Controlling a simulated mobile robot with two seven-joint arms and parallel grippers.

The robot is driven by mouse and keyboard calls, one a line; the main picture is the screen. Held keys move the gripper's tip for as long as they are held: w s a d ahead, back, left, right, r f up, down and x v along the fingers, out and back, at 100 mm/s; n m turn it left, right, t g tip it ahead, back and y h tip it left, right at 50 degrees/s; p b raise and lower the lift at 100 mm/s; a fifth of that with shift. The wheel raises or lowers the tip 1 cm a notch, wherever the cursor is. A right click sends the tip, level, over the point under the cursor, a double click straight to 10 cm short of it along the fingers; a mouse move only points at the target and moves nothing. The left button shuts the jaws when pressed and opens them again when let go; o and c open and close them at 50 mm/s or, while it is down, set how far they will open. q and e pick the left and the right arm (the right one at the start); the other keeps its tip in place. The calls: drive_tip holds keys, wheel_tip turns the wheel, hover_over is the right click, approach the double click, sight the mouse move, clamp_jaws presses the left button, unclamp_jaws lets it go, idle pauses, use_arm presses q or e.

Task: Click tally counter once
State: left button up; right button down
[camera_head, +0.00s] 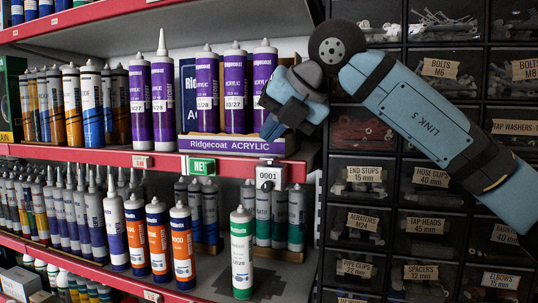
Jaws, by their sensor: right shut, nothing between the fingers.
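The tally counter (270,177) is a small white-faced device with a dark digit window that seems to read 0001. It hangs at the shelf edge, just right of the green label, below the purple Ridgecoat Acrylic box. My right gripper (271,129) comes in from the upper right and points down and left. Its fingers are shut and empty. In the picture the fingertips are above the counter, apart from it, in front of the right end of the acrylic box. My left gripper is out of view.
Purple cartridges (207,90) stand on the upper shelf, close left of my right gripper. A white-and-green cartridge (241,252) stands below the counter. The dark drawer cabinet (362,188) fills the right side behind my right arm.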

wheel_tip(320, 180, up, 6)
drive_tip(key=shift+f+p, duration=0.1)
drive_tip(key=shift+p, duration=1.15)
drive_tip(key=shift+s, duration=0.1)
